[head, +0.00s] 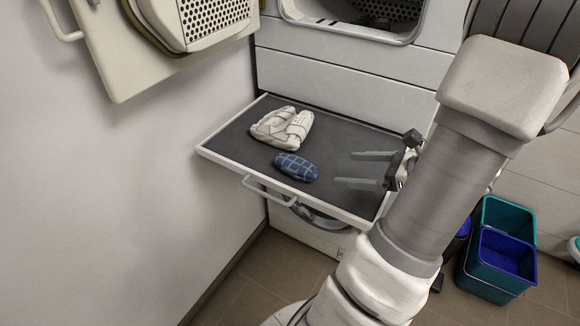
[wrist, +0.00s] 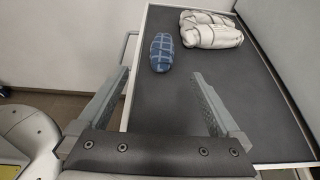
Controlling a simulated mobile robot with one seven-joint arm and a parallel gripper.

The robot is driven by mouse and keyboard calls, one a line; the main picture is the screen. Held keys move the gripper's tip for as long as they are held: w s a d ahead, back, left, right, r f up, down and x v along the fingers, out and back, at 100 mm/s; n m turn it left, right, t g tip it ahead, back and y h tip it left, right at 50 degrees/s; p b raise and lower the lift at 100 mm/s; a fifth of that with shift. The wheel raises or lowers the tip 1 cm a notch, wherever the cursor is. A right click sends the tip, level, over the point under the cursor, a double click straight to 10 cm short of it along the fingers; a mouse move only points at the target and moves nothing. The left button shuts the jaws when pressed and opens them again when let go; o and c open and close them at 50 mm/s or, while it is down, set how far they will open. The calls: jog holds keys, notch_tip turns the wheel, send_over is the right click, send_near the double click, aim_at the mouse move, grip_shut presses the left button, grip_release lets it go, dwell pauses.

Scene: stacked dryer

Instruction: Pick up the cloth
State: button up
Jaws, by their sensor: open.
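A blue checked cloth (head: 295,167), rolled or bunched into an oval, lies on the dark pull-out shelf (head: 345,137). In the wrist view the blue cloth (wrist: 161,52) sits ahead of the gap between the fingers, apart from them. A whitish folded bundle (head: 283,127) with straps or bands lies just behind it; it also shows at the top of the wrist view (wrist: 210,29). My gripper (head: 345,169) is open and empty over the right part of the shelf, its fingers pointing left toward the blue cloth. Both fingers also show in the wrist view (wrist: 161,75).
The shelf has a raised pale rim and a front handle (head: 268,190). An open dryer door (head: 170,40) hangs above left, and the drum opening (head: 355,15) is above the shelf. Teal and blue bins (head: 500,255) stand on the floor at right. A wall is at left.

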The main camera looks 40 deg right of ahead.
aim_at(303, 166)
jog(key=shift+d+f, duration=0.1)
jog(key=shift+d, duration=0.3)
jog(key=shift+w+f+m+t+h, duration=0.1)
jog(key=shift+w+m+t+h, duration=0.05)
jog(key=shift+m+t+h, duration=0.15)
jog(key=b+x, duration=0.2)
jog(key=x, duration=0.9)
jog(key=shift+w+a+f, duration=0.1)
jog(key=shift+w+a, duration=0.05)
jog(key=shift+a, duration=0.05)
jog(key=shift+s+a+f+b+x, duration=0.15)
jog(key=shift+b+x, duration=0.3)
jog(key=shift+x, duration=0.9)
jog(key=shift+s+a+f+b+x, duration=0.15)
jog(key=shift+b+x, duration=0.25)
jog(key=shift+x, duration=0.95)
jog(key=c, duration=1.4)
jog(key=shift+r, duration=0.15)
jog(key=shift+c, duration=0.2)
